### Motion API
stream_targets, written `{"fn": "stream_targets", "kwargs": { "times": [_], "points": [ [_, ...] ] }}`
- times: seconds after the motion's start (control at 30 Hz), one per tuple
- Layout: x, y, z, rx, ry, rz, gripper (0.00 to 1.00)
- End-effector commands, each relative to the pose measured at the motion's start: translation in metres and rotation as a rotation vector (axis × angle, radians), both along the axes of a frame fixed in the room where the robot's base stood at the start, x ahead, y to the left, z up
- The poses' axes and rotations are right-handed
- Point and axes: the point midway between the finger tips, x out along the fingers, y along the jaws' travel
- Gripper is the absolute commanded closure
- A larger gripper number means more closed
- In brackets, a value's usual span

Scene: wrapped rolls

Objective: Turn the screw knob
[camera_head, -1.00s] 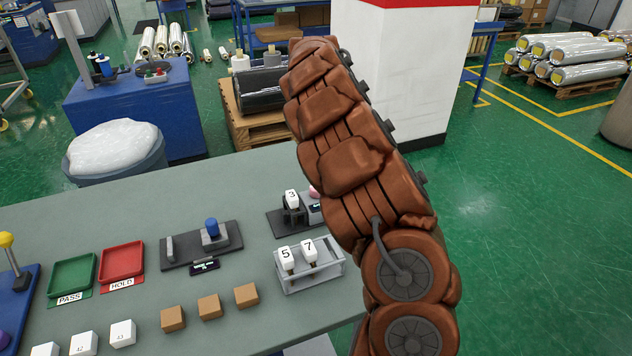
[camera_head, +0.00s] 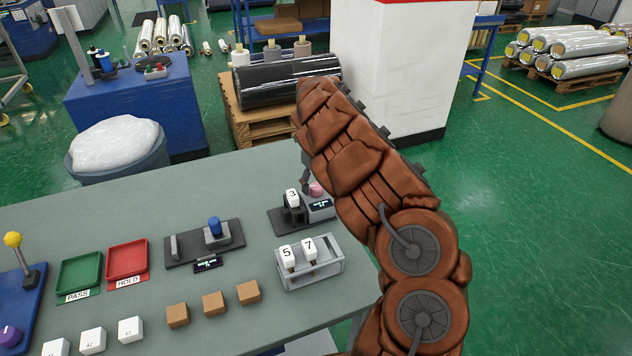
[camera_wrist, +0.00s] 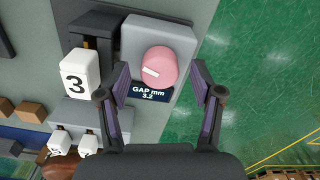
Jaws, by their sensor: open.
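The pink screw knob (camera_wrist: 159,67) sits on a grey block with a small display reading "GAP mm 3.2" in the wrist view. It also shows small and partly hidden beside my arm in the head view (camera_head: 316,190). A white piece marked 3 (camera_wrist: 80,74) stands left of the knob, in a dark fixture; it shows in the head view (camera_head: 292,197) too. My gripper (camera_wrist: 160,82) is open, with one finger on each side of the knob in the picture and nothing held. I cannot tell how far above the knob the fingertips are.
A grey rack (camera_head: 310,270) holds white pieces marked 5 and 7. Brown cubes (camera_head: 213,304), a red tray (camera_head: 127,258), a green tray (camera_head: 80,274) and a fixture with a blue knob (camera_head: 214,227) stand on the grey table (camera_head: 205,195). Floor lies right of the table.

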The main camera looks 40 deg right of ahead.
Motion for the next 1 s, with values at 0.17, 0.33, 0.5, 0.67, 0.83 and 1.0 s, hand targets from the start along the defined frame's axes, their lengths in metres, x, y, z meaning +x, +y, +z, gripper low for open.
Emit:
{"fn": "stream_targets", "kwargs": {
  "times": [0.17,0.33,0.5,0.67,0.83,1.0],
  "points": [
    [0.0001,0.0001,-0.0057,0.0,-0.001,0.0,0.34],
    [0.0002,0.0002,-0.0065,0.0,-0.001,0.0,0.34],
    [0.0002,0.0003,-0.0064,0.0,-0.001,0.0,0.43],
    [0.0002,0.0003,-0.0063,0.0,-0.001,0.0,0.59],
    [0.0002,0.0003,-0.0063,0.0,-0.001,0.001,0.77],
    [0.0002,0.0004,-0.0062,0.0,-0.001,0.001,0.94]
  ]
}}
